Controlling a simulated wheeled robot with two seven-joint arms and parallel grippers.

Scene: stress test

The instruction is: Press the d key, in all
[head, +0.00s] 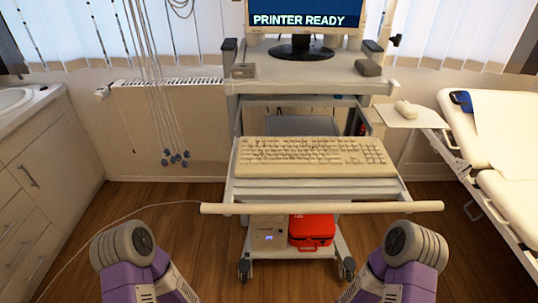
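A beige keyboard (312,157) lies on the pull-out shelf of a wheeled cart, straight ahead of me. Its key letters are too small to read, so I cannot single out the d key. Nothing touches the keyboard. Purple and grey links of my two arms show at the lower left and lower right, well apart from the cart. Neither of my grippers shows in the head view. A monitor (305,17) on the cart top reads "PRINTER READY".
The cart's front handle bar (322,207) runs across in front of the keyboard shelf. A red case (312,229) sits low on the cart. A padded couch (505,150) stands at right, cabinets (40,180) at left. Cables (160,90) hang left of the cart.

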